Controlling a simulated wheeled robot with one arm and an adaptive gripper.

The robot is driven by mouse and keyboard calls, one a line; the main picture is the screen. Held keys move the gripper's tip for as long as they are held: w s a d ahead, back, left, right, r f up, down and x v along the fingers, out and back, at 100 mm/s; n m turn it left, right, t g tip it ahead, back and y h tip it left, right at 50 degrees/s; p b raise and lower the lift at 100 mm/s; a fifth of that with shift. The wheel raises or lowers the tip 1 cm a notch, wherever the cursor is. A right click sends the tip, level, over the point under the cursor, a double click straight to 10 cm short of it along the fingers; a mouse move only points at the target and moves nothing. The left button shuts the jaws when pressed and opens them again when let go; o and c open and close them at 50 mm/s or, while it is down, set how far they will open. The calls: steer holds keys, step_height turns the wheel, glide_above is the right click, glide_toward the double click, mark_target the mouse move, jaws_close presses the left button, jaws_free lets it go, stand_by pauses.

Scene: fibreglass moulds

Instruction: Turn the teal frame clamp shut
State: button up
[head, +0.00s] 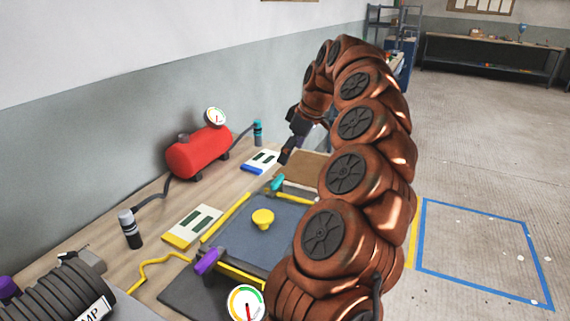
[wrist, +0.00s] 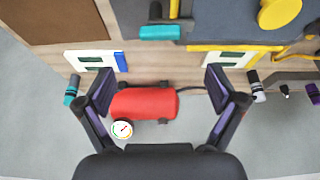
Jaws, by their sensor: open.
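The teal frame clamp (head: 277,183) sits at the far corner of the yellow-edged dark mould frame (head: 250,232). In the wrist view the teal clamp (wrist: 160,32) is a short block lying sideways at the frame's edge, with a dark bracket behind it. My gripper (head: 286,154) hangs near the clamp, beyond it and a little to the right in the head view. In the wrist view my gripper (wrist: 160,78) is open and empty, its fingers spread wide, with the clamp ahead of them and not between them.
A red tank (head: 198,152) with a gauge stands by the wall. A teal-capped bottle-like fitting (head: 258,132) and white cards (head: 194,226) are on the bench. A purple clamp (head: 206,261) and yellow knob (head: 263,218) are on the frame. My arm hides the frame's right side.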

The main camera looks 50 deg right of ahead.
steer(key=shift+v, duration=1.2)
